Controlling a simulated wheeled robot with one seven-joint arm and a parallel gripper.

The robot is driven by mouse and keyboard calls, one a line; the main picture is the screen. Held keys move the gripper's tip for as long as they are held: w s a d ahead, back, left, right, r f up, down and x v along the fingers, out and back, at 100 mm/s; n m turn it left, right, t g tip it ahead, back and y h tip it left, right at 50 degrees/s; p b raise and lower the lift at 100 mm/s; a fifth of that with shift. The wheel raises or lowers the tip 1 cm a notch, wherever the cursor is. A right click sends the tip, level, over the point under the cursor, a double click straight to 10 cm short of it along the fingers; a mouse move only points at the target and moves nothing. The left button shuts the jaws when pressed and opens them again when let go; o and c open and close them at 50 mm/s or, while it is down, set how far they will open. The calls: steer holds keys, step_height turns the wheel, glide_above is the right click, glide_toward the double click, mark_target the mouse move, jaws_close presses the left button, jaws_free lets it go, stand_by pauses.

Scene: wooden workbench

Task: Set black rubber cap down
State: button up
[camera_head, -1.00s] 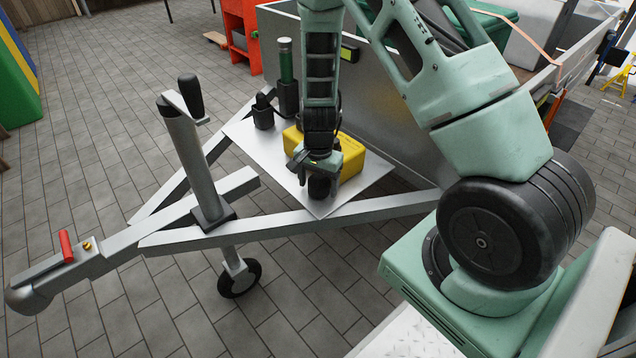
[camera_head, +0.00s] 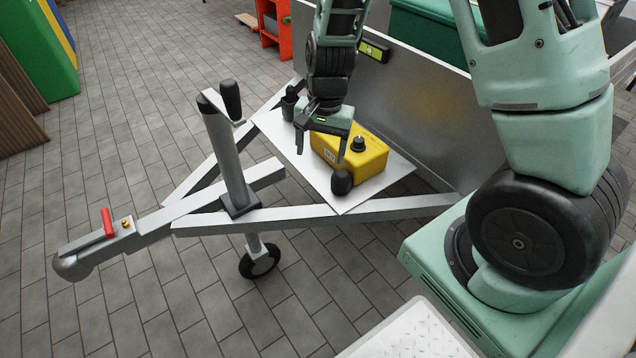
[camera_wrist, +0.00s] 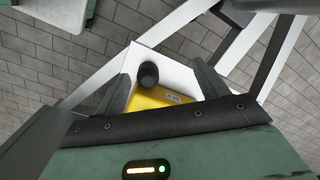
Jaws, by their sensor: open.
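The black rubber cap (camera_head: 342,182) sits on the light metal plate (camera_head: 318,178) near its front corner, just in front of the yellow box (camera_head: 368,160). In the wrist view the dark cap (camera_wrist: 148,74) shows on the plate beside the yellow box (camera_wrist: 160,97). My gripper (camera_head: 322,152) is open and empty, above the plate and up and left of the cap in the head view, apart from it. In the wrist view its two fingers (camera_wrist: 166,86) stand wide apart; the cap shows between them.
The yellow box has a black knob on top. A dark fitting (camera_head: 290,103) stands at the plate's back left. The jack post (camera_head: 228,160) with its crank rises left of the plate. The trailer's metal wall (camera_head: 410,90) stands behind.

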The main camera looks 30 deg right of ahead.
steer(key=s+a+r+n, duration=1)
steer(key=s+a, duration=0.1)
steer(key=a, duration=0.4)
steer(key=s+a+r+n, duration=0.2)
steer(key=s+r+n, duration=0.1)
steer(key=s+n, duration=0.4)
steer(key=s, duration=0.3)
steer(key=shift+s+r+n, duration=0.25)
steer(key=shift+r+n, duration=0.05)
step_height(320, 180, up, 27)
steer(key=p, duration=2.7)
steer(key=shift+r, duration=0.15)
